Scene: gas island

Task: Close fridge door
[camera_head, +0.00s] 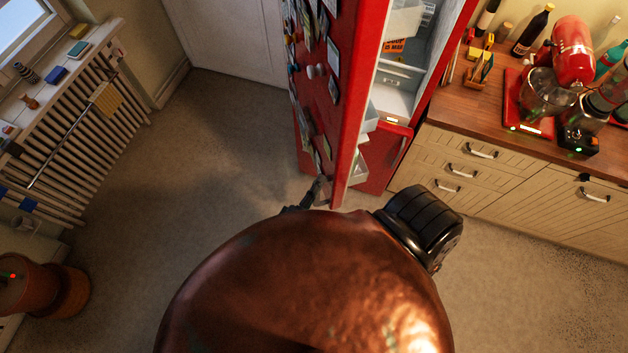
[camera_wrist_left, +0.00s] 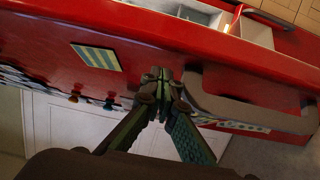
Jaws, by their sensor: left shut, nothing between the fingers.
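The red fridge door (camera_head: 352,90) stands open in the head view, its outer face covered with magnets and papers. The fridge interior (camera_head: 402,75) shows pale shelves and drawers to the right of the door. My left gripper (camera_head: 318,188) is at the lower outer side of the door, partly hidden by my own body. In the left wrist view the gripper (camera_wrist_left: 160,78) is shut and empty, its fingertips at the red door face (camera_wrist_left: 190,45), beside a grey handle (camera_wrist_left: 250,112). I cannot tell whether the tips touch the door. My right gripper is not in view.
A wooden counter (camera_head: 470,95) with a red stand mixer (camera_head: 573,55) and bottles is right of the fridge, above cream drawers (camera_head: 480,165). A radiator (camera_head: 75,130) is on the left wall. The floor (camera_head: 190,170) between radiator and door is clear.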

